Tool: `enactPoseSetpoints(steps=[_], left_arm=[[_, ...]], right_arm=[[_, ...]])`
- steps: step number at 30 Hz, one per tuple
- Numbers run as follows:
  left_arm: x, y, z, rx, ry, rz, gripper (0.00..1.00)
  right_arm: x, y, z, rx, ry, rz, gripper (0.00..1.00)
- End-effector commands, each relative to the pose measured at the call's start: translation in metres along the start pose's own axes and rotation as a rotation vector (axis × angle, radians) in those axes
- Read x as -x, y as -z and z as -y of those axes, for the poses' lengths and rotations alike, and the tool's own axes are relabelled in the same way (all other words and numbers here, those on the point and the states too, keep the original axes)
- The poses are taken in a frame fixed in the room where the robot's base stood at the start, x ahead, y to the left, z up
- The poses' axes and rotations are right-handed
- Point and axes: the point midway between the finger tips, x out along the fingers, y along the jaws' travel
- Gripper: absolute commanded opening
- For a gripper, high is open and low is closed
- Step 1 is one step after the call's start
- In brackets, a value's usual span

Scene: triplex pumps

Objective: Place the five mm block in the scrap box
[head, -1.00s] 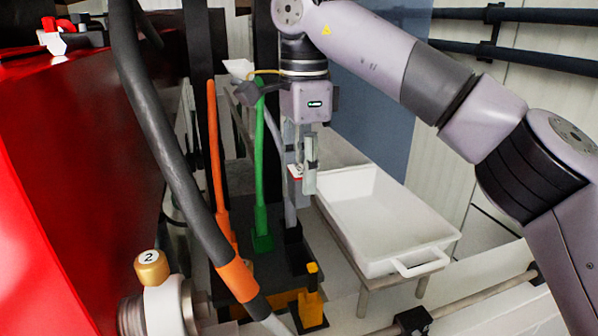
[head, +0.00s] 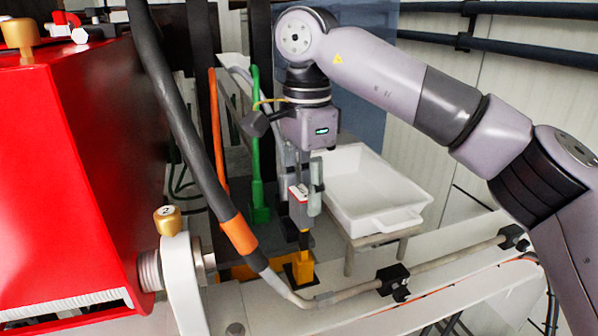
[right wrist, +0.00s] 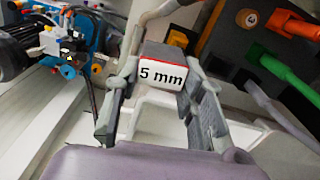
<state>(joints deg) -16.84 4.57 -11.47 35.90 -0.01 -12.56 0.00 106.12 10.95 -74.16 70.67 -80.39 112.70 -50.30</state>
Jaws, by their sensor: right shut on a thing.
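My right gripper (head: 306,196) points down and is shut on the five mm block. The block (head: 299,203) is grey with a red-edged white face. In the right wrist view the block (right wrist: 162,75) shows its "5 mm" label between the two fingers. In the head view the gripper and block are just left of a white open box (head: 375,218) with a front handle, on a small stand. No label shows on this box, so I cannot tell if it is the scrap box. Its visible inside looks empty. My left gripper is not in view.
A red machine (head: 90,180) fills the left. A thick dark hose (head: 185,130) runs down beside it. A green post (head: 257,150), an orange post (head: 216,130) and a yellow piece (head: 302,268) stand near the gripper. A grey rail (head: 440,262) runs in front of the box.

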Motion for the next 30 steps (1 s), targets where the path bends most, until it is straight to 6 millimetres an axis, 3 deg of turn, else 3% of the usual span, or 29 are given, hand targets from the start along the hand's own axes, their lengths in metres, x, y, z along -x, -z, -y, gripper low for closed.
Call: enactPoseSetpoints(steps=[8, 14, 21, 24, 30], left_arm=[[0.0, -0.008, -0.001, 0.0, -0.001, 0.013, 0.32], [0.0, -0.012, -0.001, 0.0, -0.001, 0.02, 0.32], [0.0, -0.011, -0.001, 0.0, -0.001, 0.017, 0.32], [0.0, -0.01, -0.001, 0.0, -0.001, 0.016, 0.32], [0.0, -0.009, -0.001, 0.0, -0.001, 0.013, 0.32]], right_arm=[[-0.058, 0.013, -0.035, 0.161, -0.004, 0.001, 0.08], [-0.148, 0.03, -0.09, 0.408, -0.01, 0.005, 0.08], [-0.276, 0.054, -0.169, 0.777, -0.011, 0.008, 0.08], [-0.317, 0.061, -0.193, 0.898, -0.009, 0.008, 0.08], [-0.373, 0.072, -0.226, 1.067, -0.005, 0.004, 0.08]])
